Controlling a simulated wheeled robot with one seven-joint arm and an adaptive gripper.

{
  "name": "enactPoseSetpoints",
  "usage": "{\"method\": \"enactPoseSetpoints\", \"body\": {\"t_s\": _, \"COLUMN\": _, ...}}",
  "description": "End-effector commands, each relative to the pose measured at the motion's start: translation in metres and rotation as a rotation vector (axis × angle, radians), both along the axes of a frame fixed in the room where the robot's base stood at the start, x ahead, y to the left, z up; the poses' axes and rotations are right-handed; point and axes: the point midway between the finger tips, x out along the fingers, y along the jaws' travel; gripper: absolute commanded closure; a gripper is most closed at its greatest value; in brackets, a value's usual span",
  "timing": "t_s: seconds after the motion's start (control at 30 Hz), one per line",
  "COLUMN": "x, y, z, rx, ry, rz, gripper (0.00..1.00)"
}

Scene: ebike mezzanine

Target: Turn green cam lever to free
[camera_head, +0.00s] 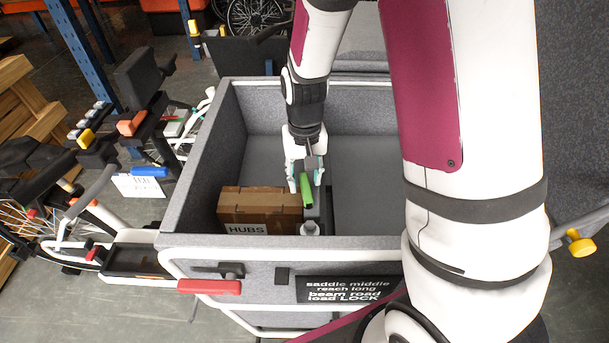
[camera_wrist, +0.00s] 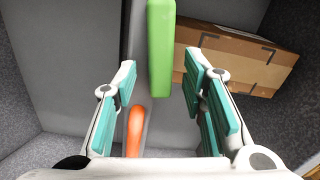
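The green cam lever (camera_head: 307,191) is a bright green bar inside the grey cargo box, just right of the cardboard box. In the wrist view the lever (camera_wrist: 160,50) runs down from the top edge, its near end between my fingers. My gripper (camera_head: 306,180) reaches down into the cargo box at the lever. In the wrist view my gripper (camera_wrist: 161,68) is open, with a gap between the lever and each teal finger pad. The lever's mount is mostly hidden.
A cardboard box (camera_head: 259,206) marked HUBS sits left of the lever; it also shows in the wrist view (camera_wrist: 235,58). An orange part (camera_wrist: 135,130) lies below the lever's end. The grey cargo box walls (camera_head: 203,160) surround the work area. A red lever (camera_head: 209,287) is on the front outside.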

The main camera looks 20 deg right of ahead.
Motion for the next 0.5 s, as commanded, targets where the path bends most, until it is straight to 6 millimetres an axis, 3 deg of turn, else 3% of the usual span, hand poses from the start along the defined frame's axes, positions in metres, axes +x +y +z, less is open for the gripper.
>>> {"method": "enactPoseSetpoints", "body": {"t_s": 0.07, "x": 0.0001, "y": 0.0001, "z": 0.0002, "rx": 0.000, "ry": 0.000, "rz": 0.000, "gripper": 0.66}}
{"method": "enactPoseSetpoints", "body": {"t_s": 0.2, "x": 0.0001, "y": 0.0001, "z": 0.0003, "rx": 0.000, "ry": 0.000, "rz": 0.000, "gripper": 0.98}}
{"method": "enactPoseSetpoints", "body": {"t_s": 0.5, "x": 0.0002, "y": 0.0002, "z": 0.0005, "rx": 0.000, "ry": 0.000, "rz": 0.005, "gripper": 1.00}}
